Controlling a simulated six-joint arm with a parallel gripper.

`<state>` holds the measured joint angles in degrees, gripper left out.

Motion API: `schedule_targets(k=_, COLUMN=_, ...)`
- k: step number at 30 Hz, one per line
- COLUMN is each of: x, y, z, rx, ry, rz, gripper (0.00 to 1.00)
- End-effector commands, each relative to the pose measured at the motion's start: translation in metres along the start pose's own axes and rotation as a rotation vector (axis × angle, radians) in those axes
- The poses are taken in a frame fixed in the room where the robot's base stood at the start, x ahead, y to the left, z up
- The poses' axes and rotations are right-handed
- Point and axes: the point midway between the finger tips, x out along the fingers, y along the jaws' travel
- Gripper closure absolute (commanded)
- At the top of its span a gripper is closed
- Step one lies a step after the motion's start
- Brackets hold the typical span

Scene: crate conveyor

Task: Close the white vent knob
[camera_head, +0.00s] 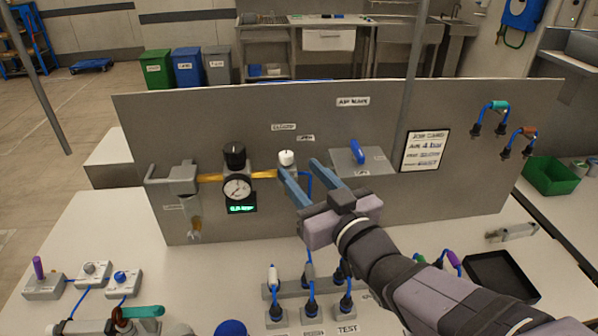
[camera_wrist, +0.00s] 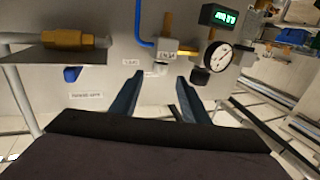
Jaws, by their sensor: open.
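The white vent knob (camera_head: 287,158) sits on a small valve block on the upright grey panel, right of the pressure gauge (camera_head: 236,187). Small labels, which seem to read closed (camera_head: 284,127) and open (camera_head: 306,137), are above it. My gripper (camera_head: 299,168) is open, with two blue fingers reaching toward the panel. In the head view the left fingertip is just below the knob and the right one is to its right. In the wrist view my gripper (camera_wrist: 159,76) points at the valve block (camera_wrist: 167,52), with nothing between the fingers; the knob is hard to make out there.
A black knob (camera_head: 234,155) tops the gauge unit, left of the vent knob. A blue handle (camera_head: 357,151) on a grey plate is close to the right. A job card (camera_head: 425,150) hangs farther right. Cabled plugs (camera_head: 311,304) stand on the bench below.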

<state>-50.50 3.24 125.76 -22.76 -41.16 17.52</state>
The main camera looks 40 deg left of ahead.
Motion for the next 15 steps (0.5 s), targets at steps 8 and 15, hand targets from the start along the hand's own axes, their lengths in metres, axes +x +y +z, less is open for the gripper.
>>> schedule_targets(k=8, x=-0.001, y=0.0, z=0.0, rx=0.0, ry=0.0, rz=0.0, gripper=0.58)
schedule_targets(k=15, x=-0.001, y=0.001, z=-0.017, rx=0.0, ry=0.0, rz=0.001, gripper=0.58)
